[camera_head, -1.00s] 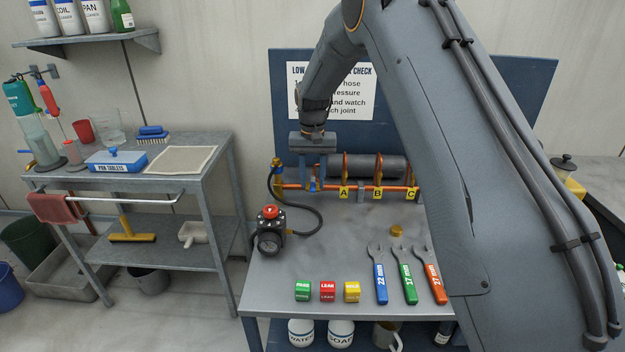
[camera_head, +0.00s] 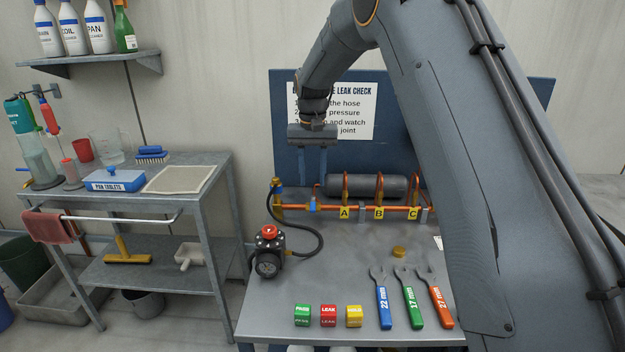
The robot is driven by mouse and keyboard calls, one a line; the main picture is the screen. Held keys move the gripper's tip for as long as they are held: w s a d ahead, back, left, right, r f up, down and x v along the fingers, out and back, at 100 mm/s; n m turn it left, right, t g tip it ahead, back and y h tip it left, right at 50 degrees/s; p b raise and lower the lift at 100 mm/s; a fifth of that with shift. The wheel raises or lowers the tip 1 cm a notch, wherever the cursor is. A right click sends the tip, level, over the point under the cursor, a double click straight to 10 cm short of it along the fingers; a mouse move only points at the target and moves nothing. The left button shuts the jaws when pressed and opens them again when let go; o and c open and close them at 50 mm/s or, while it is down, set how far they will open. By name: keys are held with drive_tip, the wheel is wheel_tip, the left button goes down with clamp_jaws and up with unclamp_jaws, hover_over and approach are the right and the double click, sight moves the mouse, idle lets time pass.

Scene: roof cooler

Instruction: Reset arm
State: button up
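My gripper (camera_head: 313,166) hangs at the end of my grey arm, pointing down in front of the blue backboard (camera_head: 284,98). Its two blue fingers are apart with nothing between them. It is above and behind the left end of the copper pipe rig (camera_head: 297,208), clear of it as far as I can tell. The rig carries yellow tags A, B and C and a grey cylinder (camera_head: 366,186). My arm crosses the right side of the view and hides the bench's right part.
A side table (camera_head: 215,173) with a pan tablets box (camera_head: 115,180) stands left.

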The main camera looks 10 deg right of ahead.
drive_tip(key=s+d+f, duration=0.2)
drive_tip(key=s+d, duration=0.1)
drive_tip(key=s, duration=0.9)
drive_tip(key=s+d+f+n, duration=0.1)
drive_tip(key=s+d, duration=0.2)
drive_tip(key=s, duration=0.9)
drive_tip(key=s+d+f, duration=0.2)
drive_tip(key=s+d, duration=0.1)
drive_tip(key=s, duration=0.9)
drive_tip(key=shift+s+d+f+n+t, duration=0.15)
drive_tip(key=shift+d+f+n+t, duration=0.15)
drive_tip(key=shift+d, duration=0.1)
